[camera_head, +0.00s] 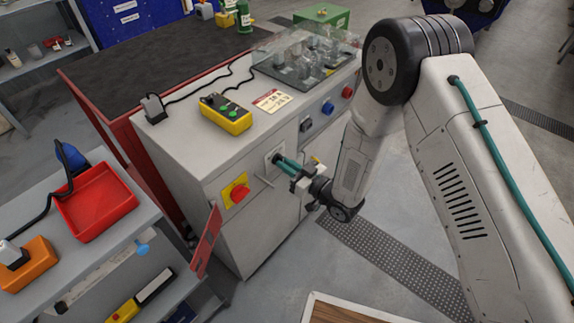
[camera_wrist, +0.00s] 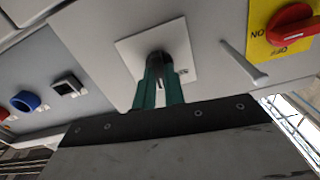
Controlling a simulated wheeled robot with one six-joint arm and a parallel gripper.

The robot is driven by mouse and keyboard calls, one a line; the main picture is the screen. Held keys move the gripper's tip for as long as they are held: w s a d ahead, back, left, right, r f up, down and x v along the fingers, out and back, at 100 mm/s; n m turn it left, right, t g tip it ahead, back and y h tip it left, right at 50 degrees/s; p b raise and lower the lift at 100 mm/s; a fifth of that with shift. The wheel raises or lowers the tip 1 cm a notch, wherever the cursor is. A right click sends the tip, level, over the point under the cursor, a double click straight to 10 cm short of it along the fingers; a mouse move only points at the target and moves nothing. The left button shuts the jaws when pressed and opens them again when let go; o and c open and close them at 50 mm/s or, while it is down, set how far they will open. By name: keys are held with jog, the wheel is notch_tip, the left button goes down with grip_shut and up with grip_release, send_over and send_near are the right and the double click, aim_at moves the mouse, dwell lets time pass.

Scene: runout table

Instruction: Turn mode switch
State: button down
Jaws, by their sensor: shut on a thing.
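The mode switch is a dark knob (camera_wrist: 159,62) on a pale square plate (camera_wrist: 190,55) on the front of the grey cabinet. In the head view its plate (camera_head: 269,157) is partly covered by my gripper (camera_head: 280,160). My gripper's two green fingers (camera_wrist: 161,80) are shut on the knob, one on each side, in the wrist view. The fingers hide much of the knob, so I cannot read which way it points.
A red rotary switch (camera_head: 238,193) on a yellow plate and a small lever handle (camera_wrist: 243,64) sit close to the knob. A blue ring (camera_head: 327,108) and a red button (camera_head: 347,92) are further along. A red hinged panel (camera_head: 206,241) sticks out at the cabinet's left.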

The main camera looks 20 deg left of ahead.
jog(key=shift+m, duration=3.7)
jog(key=shift+f, duration=0.1)
jog(key=c, duration=1.5)
grip_release()
jog(key=shift+d, duration=0.1)
jog(key=v, duration=0.8)
